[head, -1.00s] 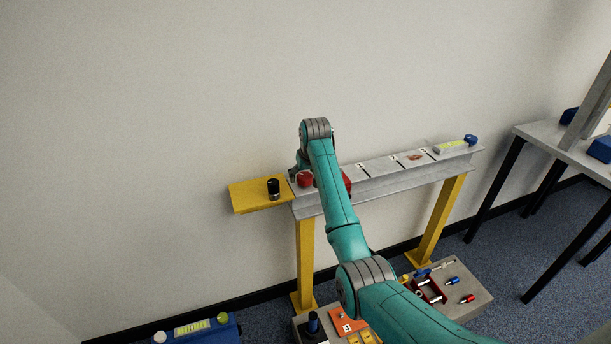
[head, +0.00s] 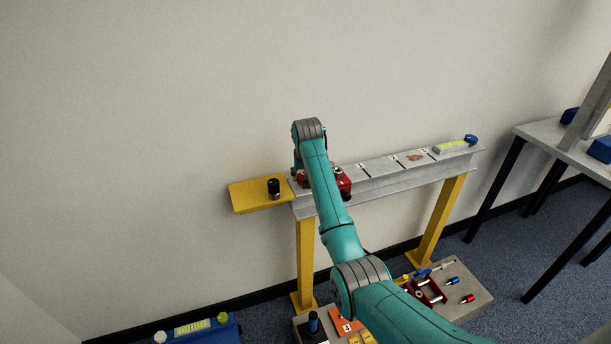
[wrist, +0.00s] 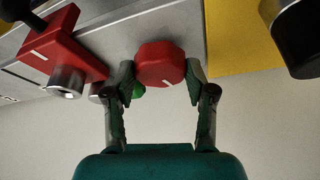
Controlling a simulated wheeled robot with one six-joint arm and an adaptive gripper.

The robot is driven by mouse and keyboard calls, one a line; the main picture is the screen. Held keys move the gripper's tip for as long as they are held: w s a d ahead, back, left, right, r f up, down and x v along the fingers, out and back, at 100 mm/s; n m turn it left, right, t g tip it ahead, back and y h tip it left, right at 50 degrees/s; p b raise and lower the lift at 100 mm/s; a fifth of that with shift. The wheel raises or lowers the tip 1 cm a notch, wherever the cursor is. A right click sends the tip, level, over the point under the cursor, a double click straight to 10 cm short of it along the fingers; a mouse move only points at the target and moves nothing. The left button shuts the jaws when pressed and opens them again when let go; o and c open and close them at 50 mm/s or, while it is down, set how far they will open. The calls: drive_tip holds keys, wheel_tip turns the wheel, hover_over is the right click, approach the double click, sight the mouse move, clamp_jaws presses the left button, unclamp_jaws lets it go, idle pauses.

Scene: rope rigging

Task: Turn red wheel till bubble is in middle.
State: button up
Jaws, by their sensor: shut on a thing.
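The red wheel (wrist: 160,65), a faceted knob with a white mark on its face, is at the centre of the wrist view, near the end of a grey steel beam. My gripper (wrist: 161,78) has one finger on each side of it and is shut on it. A small green part (wrist: 138,91) shows beside the left finger, partly hidden. In the head view my arm hides most of this area. A pale yellow-green vial (head: 452,147) with a blue end lies on the beam's right end; no bubble can be made out.
A red clamp block (wrist: 48,45) with a metal cylinder sits on the beam close to my left finger. A yellow shelf (head: 248,195) carries a black cylinder (head: 273,188). Below are a tool-covered grey block (head: 470,288) and a blue box (head: 220,335).

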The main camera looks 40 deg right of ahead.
drive_tip(key=m, duration=0.2)
drive_tip(key=m+g+h, duration=0.1)
drive_tip(key=m, duration=0.2)
drive_tip(key=shift+w+a+g, duration=0.15)
drive_tip(key=shift+g, duration=0.15)
drive_tip(key=shift+w+m+g+h, duration=0.1)
drive_tip(key=shift+m+g+h, duration=0.35)
drive_tip(key=shift+m, duration=1.35)
drive_tip(key=shift+g, duration=0.25)
drive_tip(key=o, duration=1.2)
drive_tip(key=shift+c, duration=0.2)
drive_tip(key=shift+r, duration=0.1)
drive_tip(key=v, duration=1.1)
drive_tip(key=shift+a+r, duration=0.2)
drive_tip(key=shift+r, duration=0.15)
